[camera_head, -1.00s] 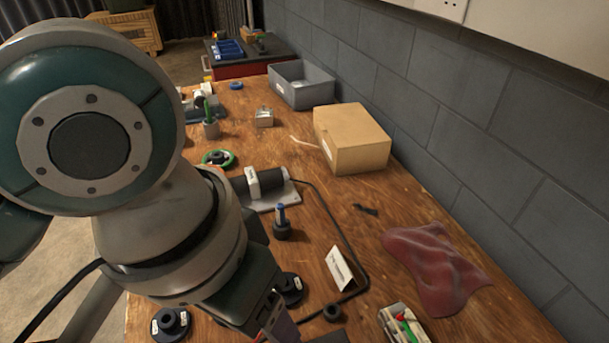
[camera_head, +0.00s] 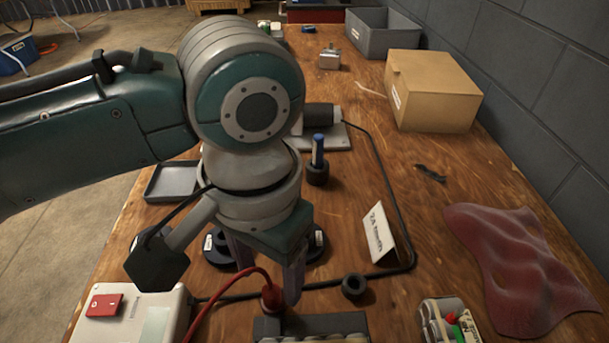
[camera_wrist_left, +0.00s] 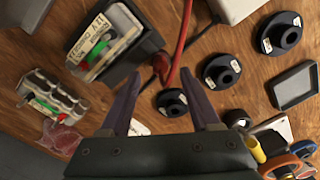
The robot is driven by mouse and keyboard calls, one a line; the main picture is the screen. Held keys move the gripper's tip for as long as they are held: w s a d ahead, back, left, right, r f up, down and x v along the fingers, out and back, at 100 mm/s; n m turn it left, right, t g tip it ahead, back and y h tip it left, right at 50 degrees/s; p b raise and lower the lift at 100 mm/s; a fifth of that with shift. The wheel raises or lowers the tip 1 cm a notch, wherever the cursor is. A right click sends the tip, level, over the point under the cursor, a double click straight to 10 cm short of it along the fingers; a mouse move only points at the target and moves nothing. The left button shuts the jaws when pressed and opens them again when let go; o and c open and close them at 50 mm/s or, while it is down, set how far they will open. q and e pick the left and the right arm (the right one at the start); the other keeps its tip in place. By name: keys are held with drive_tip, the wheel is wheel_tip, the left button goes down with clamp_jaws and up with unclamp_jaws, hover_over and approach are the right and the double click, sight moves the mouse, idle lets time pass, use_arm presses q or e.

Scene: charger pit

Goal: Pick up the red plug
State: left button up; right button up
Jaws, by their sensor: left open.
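The red plug (camera_head: 272,297) stands near the front of the wooden table, with a red cable curving off to the left. It also shows in the left wrist view (camera_wrist_left: 161,63), beside a black holder (camera_wrist_left: 119,48) with a labelled battery pack in it. My left gripper (camera_head: 266,275) is open and points down at the plug. In the left wrist view its fingertips (camera_wrist_left: 160,76) stand on either side of the plug's place. I cannot tell whether they are level with it or still above it. Nothing is held. My right gripper is not in view.
A white box with a red switch (camera_head: 132,316) stands front left. Black flanged discs (camera_wrist_left: 222,72) lie close by. A black ring (camera_head: 354,287), a white sign (camera_head: 379,235), a battery pack (camera_head: 447,322) and a red cloth (camera_head: 520,265) lie to the right.

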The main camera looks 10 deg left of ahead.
sight(270, 288)
use_arm(q)
wheel_tip(270, 288, down, 4)
drive_tip(key=shift+r+b, duration=0.1)
drive_tip(key=shift+b, duration=0.4)
clamp_jaws()
